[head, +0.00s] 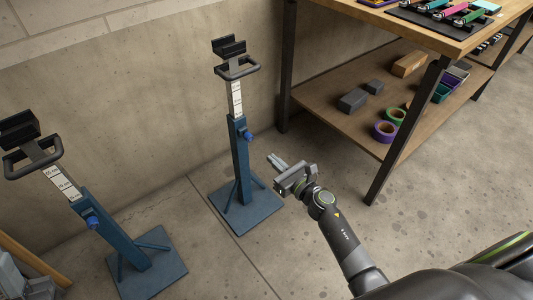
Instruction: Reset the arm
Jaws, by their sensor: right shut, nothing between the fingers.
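My right arm comes in from the lower right of the head view. Its gripper (277,161) is shut and empty, and points up and to the left. It hangs in front of the concrete floor, just right of the farther blue stand in the picture. My left gripper is not in view.
Two blue stands with black cradles, one in the middle (240,160) and one at left (110,235), stand on square bases. A wooden workbench (440,38) with tools on top and tape rolls on its lower shelf (330,80) stands at right. Concrete floor (290,255) is open between.

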